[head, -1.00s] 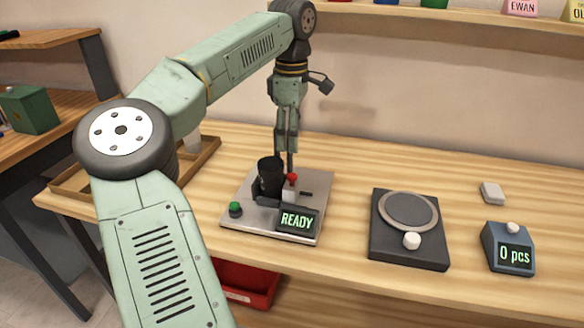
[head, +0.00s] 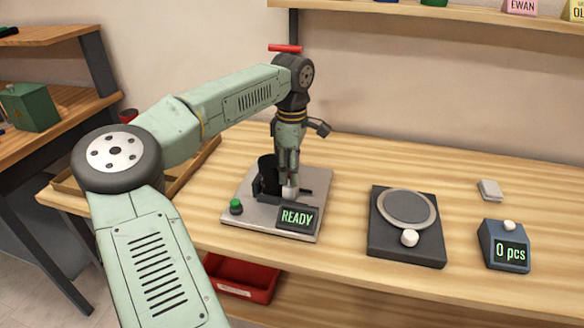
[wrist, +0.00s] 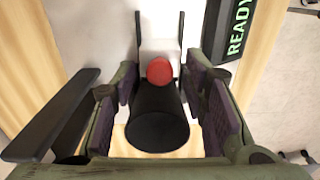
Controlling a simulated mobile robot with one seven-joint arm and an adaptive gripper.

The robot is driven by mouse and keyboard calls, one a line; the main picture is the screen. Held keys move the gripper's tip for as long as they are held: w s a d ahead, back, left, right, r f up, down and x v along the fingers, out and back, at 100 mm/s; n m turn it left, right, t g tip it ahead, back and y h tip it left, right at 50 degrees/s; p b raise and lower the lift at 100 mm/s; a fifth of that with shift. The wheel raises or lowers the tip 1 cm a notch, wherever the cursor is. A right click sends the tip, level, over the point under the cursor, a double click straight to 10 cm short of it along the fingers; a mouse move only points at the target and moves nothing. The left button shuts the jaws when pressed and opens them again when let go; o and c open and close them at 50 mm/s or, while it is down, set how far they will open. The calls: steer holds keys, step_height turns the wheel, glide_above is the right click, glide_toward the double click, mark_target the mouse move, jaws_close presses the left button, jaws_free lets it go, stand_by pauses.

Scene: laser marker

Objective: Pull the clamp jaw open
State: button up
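The laser marker's silver base plate (head: 255,221) stands on the bench. On it a black cup (head: 266,172) sits beside the white clamp jaw (head: 290,192). In the wrist view the jaw (wrist: 160,50) carries a red ball knob (wrist: 159,70); the knob is hidden by my gripper in the head view. A dark cylinder, apparently the cup (wrist: 157,125), shows close below the knob. My gripper (head: 288,180) points down over the jaw. In the wrist view my gripper (wrist: 162,80) is open, with one finger on each side of the knob and visible gaps.
The READY display (head: 297,217) and green button (head: 236,206) are on the plate's front. A black bar (wrist: 50,115) lies left in the wrist view.

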jaws_close()
steer(key=shift+d, duration=0.1)
stand_by(0.6)
